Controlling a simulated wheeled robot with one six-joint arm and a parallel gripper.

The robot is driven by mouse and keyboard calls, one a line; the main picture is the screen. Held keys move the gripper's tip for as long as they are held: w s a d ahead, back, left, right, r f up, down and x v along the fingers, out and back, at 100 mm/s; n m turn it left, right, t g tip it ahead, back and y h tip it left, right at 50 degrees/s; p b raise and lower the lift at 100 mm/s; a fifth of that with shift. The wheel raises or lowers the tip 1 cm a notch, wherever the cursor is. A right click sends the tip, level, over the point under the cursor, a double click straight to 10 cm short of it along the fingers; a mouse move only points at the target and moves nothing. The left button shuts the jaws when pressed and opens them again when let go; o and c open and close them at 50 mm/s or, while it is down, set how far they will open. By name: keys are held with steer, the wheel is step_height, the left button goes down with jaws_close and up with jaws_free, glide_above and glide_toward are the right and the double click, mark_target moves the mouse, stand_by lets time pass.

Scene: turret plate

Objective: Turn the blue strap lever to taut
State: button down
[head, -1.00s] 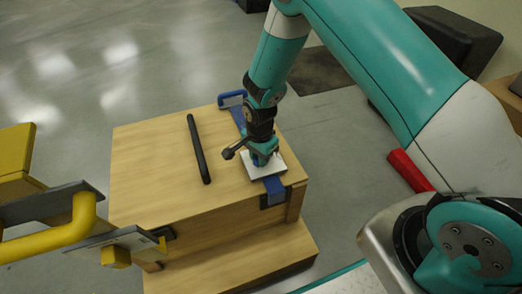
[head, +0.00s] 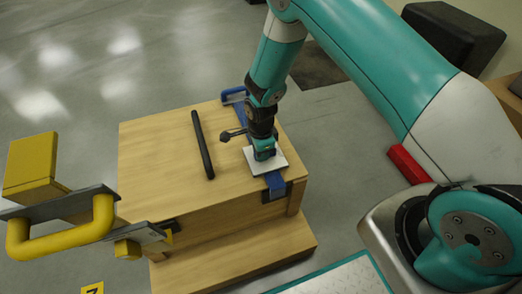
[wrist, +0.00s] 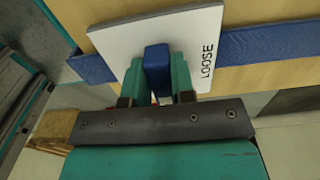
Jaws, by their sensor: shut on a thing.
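The blue lever (wrist: 157,66) stands on a square white plate (wrist: 115,42) and shows between my gripper's teal fingers (wrist: 160,76) in the wrist view. My gripper is shut on it. The word LOOSE is printed along the plate's right side; no other marking shows. In the head view my gripper (head: 264,153) points down over the plate (head: 278,161) and mostly hides the lever. A blue strap (head: 274,182) runs under the plate across the wooden crate's top (head: 160,150); it also shows in the wrist view (wrist: 268,44).
A black bar (head: 202,145) lies on the crate top left of my gripper. A yellow handle on a grey bracket (head: 65,220) stands at the left. A red block (head: 409,163) is on the right. Grey floor (head: 80,100) is open beyond the crate.

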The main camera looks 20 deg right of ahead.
steer(key=shift+d, duration=0.1)
steer(key=c, duration=1)
jaws_free()
steer(key=shift+o, duration=0.2)
step_height(320, 180, up, 18)
steer(key=p, duration=0.4)
steer(key=shift+f, duration=0.25)
